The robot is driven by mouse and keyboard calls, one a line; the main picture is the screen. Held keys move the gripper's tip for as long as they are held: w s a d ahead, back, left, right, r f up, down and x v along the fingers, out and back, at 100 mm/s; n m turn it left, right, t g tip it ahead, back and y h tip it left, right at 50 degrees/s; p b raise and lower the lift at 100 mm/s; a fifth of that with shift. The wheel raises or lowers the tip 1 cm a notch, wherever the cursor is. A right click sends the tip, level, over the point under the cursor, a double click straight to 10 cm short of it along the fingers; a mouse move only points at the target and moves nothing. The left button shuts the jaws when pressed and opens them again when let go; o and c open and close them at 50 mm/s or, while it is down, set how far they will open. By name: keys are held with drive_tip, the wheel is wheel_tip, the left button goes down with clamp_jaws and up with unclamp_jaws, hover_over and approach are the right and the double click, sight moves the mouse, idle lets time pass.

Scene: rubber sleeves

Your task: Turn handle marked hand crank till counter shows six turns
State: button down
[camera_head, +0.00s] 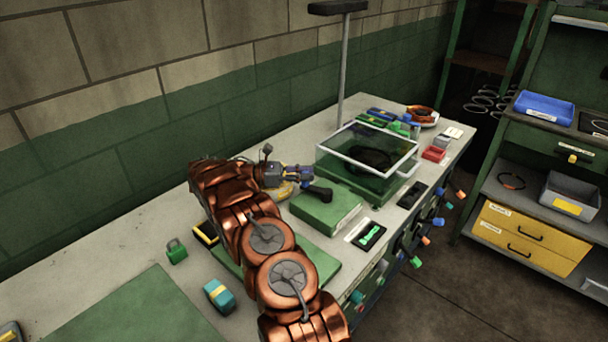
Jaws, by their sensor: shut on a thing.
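A green box (328,212) stands on the bench in the middle, with a black crank arm (318,194) at its top left. I take this to be the hand crank; its marking is too small to read. My gripper (304,173) reaches in from the left, just behind and above the black arm. It is shut on the crank's handle, which is mostly hidden by the fingers. No counter digits can be read in this view.
A clear-lidded green case (366,160) stands close behind the box. A tray with a green tool (369,237) and a black item (411,195) lie to the right. A green padlock (176,251) and a teal block (218,295) sit front left. Coloured knobs line the bench front.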

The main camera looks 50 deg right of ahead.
drive_tip(key=shift+r, duration=0.1)
idle(0.3)
drive_tip(key=c, duration=0.9)
unclamp_jaws()
drive_tip(key=shift+w, duration=0.1)
drive_tip(key=shift+v, duration=3.65)
drive_tip(key=shift+c, duration=0.2)
